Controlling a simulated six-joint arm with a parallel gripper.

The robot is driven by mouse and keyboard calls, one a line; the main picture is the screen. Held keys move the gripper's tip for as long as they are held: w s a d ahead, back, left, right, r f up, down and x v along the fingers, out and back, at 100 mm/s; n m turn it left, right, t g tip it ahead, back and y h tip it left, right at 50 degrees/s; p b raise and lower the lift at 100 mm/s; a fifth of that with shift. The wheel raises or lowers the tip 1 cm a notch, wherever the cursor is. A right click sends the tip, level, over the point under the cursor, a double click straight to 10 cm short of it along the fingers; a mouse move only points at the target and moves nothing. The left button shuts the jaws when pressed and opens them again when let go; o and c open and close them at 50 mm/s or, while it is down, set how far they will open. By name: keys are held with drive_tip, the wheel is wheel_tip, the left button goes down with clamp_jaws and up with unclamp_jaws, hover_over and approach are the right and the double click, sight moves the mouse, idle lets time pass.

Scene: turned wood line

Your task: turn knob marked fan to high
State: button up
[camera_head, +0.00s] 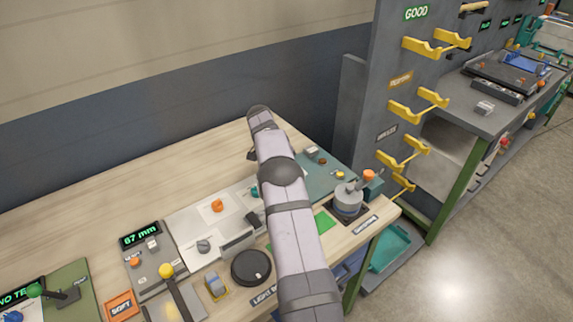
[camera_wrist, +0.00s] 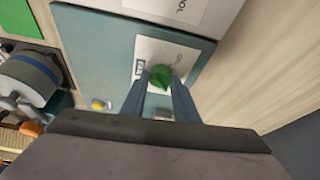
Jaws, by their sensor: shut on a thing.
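In the wrist view, a green knob (camera_wrist: 161,78) stands on a white plate (camera_wrist: 147,50) fixed to a teal panel (camera_wrist: 98,58). My gripper (camera_wrist: 161,82) has its two blue fingers on either side of the knob and is shut on it. In the head view, my arm hides the knob and most of my gripper; the teal panel (camera_head: 322,178) shows to the right of the arm.
A yellow button (camera_wrist: 98,104) and a grey cylinder (camera_wrist: 30,85) with a blue band are near the panel. In the head view, a white panel (camera_head: 185,222) with several knobs, including an orange one (camera_head: 217,205), lies left of my arm. Bare wood lies behind.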

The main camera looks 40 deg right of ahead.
drive_tip(key=shift+m+p, duration=0.4)
drive_tip(key=shift+m, duration=0.3)
drive_tip(key=o, duration=1.1)
drive_tip(key=shift+c, duration=0.2)
drive_tip(key=b+v, duration=0.2)
drive_tip(key=v, duration=0.5)
drive_tip(key=shift+w+r, duration=0.15)
drive_tip(key=shift+r, duration=0.05)
drive_tip(key=shift+a, duration=0.1)
drive_tip(key=shift+a, duration=0.1)
